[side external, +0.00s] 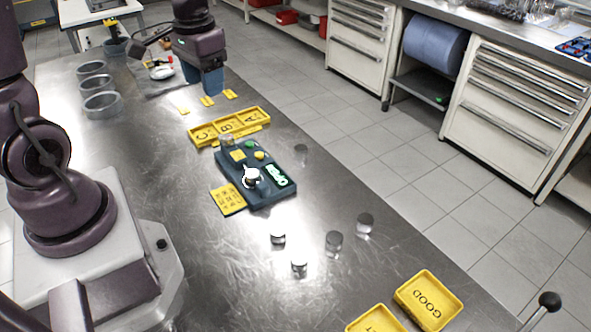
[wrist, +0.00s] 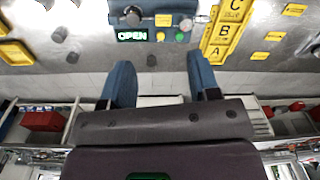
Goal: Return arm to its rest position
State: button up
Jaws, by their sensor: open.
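My gripper (side external: 211,88) is over the far part of the metal bench in the side external view, beyond the yellow A-B-C tray (side external: 229,126). In the wrist view, its two blue fingers (wrist: 160,76) are wide apart with nothing between them. Its height above the bench is hard to judge. The dark fixture (side external: 265,196) with a lit green OPEN sign stands apart from it on the bench. A small metal part (side external: 251,176) sits on the fixture.
Several metal cylinders (side external: 334,243) stand nearer the camera, by a yellow GOOD tray (side external: 429,300). Small yellow labels (side external: 207,101) lie near the gripper. Drawer cabinets (side external: 520,105) stand across the aisle.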

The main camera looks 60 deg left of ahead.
jog(key=s+d+r+m+t, duration=0.1)
jog(key=s+d+r+t, duration=0.1)
jog(key=s+d+r, duration=0.2)
jog(key=s+d+r+m+t, duration=0.1)
jog(key=s+d+r+t, duration=0.2)
jog(key=d+r, duration=0.3)
jog(key=d, duration=0.2)
jog(key=shift+s+d+r, duration=0.3)
jog(key=shift+s+d, duration=0.05)
